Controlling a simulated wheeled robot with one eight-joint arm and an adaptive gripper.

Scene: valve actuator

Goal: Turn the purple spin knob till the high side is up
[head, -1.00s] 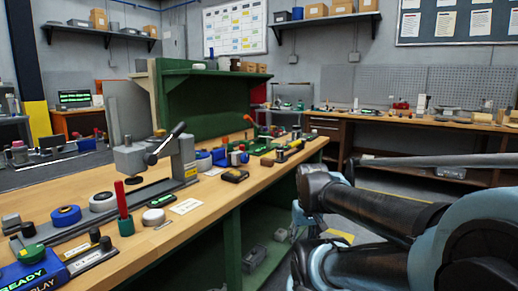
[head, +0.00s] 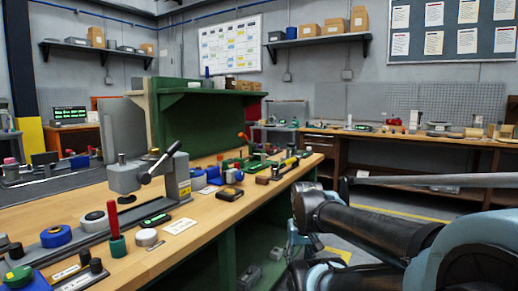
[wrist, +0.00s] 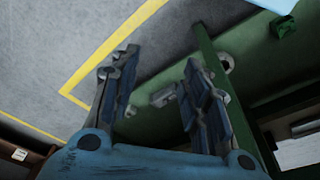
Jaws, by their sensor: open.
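I cannot make out a purple spin knob in either view. In the wrist view my gripper (wrist: 160,65) is open, with two dark ridged fingers apart and nothing held between them. It hangs over the grey floor beside a green bench frame (wrist: 203,45). In the head view my arm fills the lower right, and the gripper itself cannot be made out there.
A long wooden workbench (head: 205,215) on the left holds a grey press with a black lever (head: 160,165), a blue spool (head: 56,236), a red-handled tool (head: 114,220) and small parts. A back bench (head: 400,134) runs along the wall. Grey floor lies between.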

